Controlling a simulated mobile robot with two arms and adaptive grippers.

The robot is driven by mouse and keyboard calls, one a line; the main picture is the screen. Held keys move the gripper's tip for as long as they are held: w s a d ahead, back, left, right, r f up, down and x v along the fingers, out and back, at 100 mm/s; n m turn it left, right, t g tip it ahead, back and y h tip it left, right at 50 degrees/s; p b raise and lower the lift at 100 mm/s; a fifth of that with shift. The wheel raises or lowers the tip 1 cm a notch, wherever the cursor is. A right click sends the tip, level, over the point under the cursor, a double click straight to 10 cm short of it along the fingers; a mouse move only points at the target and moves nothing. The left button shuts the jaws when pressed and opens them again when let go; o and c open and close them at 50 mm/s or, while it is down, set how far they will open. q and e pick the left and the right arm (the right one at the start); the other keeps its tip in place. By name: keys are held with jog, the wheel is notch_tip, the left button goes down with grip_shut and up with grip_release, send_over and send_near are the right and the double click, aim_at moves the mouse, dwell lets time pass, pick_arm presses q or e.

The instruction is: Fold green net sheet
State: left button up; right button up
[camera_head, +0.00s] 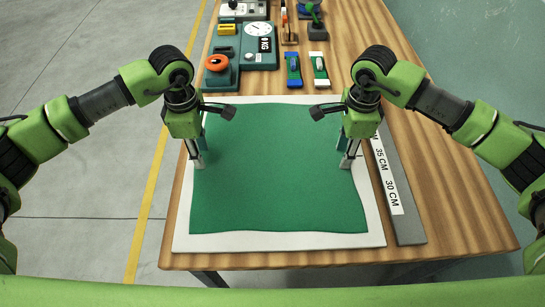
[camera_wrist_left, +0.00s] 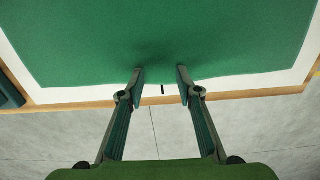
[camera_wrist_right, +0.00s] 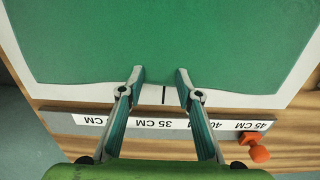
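The green net sheet (camera_head: 275,175) lies flat and unfolded on a white board (camera_head: 280,241) on the wooden table. My left gripper (camera_head: 198,163) is at the sheet's left edge, pointing down. In the left wrist view its fingers (camera_wrist_left: 161,76) are apart, with the tips over the sheet's edge and nothing clearly between them but a short dark mark. My right gripper (camera_head: 347,163) is at the sheet's right edge, also pointing down. In the right wrist view its fingers (camera_wrist_right: 160,76) are apart at the sheet's edge, beside a dark line on the board. Whether the tips touch the sheet is unclear.
A grey ruler (camera_head: 405,205) with a centimetre label lies right of the board. A teal scale (camera_head: 245,45), an orange-topped device (camera_head: 217,68), blue and green clips (camera_head: 293,70) and other tools stand at the back. An orange knob (camera_wrist_right: 258,152) sits near the ruler's end.

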pick_arm(q)
jog(key=shift+f, duration=0.1)
jog(key=shift+c, duration=0.4)
pick_arm(e)
jog(key=shift+f, duration=0.2)
jog(key=shift+c, duration=0.4)
pick_arm(q)
jog(key=c, duration=0.6)
pick_arm(e)
jog(key=c, duration=0.6)
pick_arm(q)
jog(key=shift+f, duration=0.15)
grip_shut()
pick_arm(e)
jog(key=shift+f, duration=0.1)
grip_shut()
jog(key=shift+s, duration=0.1)
